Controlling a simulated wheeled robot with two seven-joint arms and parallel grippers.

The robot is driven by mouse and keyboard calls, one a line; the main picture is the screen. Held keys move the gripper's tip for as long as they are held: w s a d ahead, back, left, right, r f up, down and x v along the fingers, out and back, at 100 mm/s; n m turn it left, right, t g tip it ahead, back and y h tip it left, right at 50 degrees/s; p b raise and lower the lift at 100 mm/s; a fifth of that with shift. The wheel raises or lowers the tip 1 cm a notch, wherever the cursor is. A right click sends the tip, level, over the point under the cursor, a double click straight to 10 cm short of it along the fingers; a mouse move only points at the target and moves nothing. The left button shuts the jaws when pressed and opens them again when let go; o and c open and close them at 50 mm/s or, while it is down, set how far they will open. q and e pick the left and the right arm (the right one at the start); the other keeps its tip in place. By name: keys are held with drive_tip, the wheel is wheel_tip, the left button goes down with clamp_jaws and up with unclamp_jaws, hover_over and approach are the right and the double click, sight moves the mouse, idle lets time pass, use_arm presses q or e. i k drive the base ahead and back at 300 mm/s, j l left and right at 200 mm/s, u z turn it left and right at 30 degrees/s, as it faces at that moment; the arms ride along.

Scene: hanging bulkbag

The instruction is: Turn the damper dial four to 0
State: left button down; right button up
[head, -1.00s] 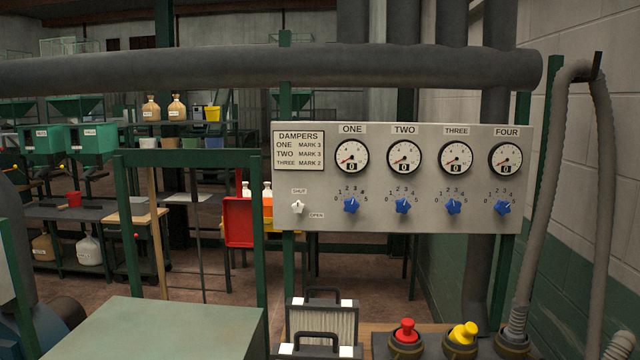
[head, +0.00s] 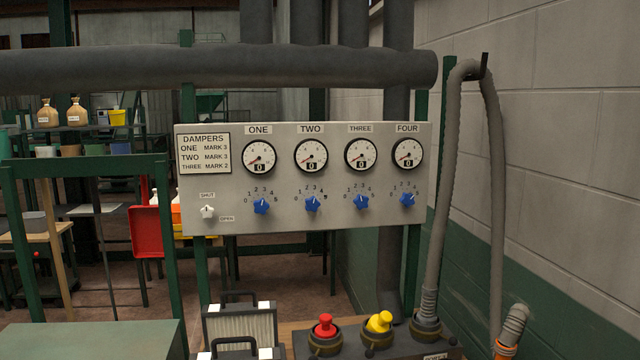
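The damper dial four is a blue star-shaped knob (head: 407,200) at the right end of the grey damper panel (head: 330,225). A numbered scale from 0 surrounds it; its exact setting is too small to tell. Above it, gauge four (head: 407,154) has its needle low on the left and its window reads 0. Blue knobs one (head: 261,206), two (head: 313,204) and three (head: 361,202) stand in a row to its left. Neither of my grippers is in view.
A white shut/open switch (head: 207,211) is at the panel's lower left. A grey hose (head: 445,190) hangs right of the panel by the wall. Space before the panel is clear.

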sight(407, 199)
drive_tip(key=z, duration=1.15)
drive_tip(key=i+l+z, duration=0.1)
drive_tip(key=z, duration=0.3)
drive_tip(key=i+l, duration=0.25)
drive_tip(key=i, duration=0.1)
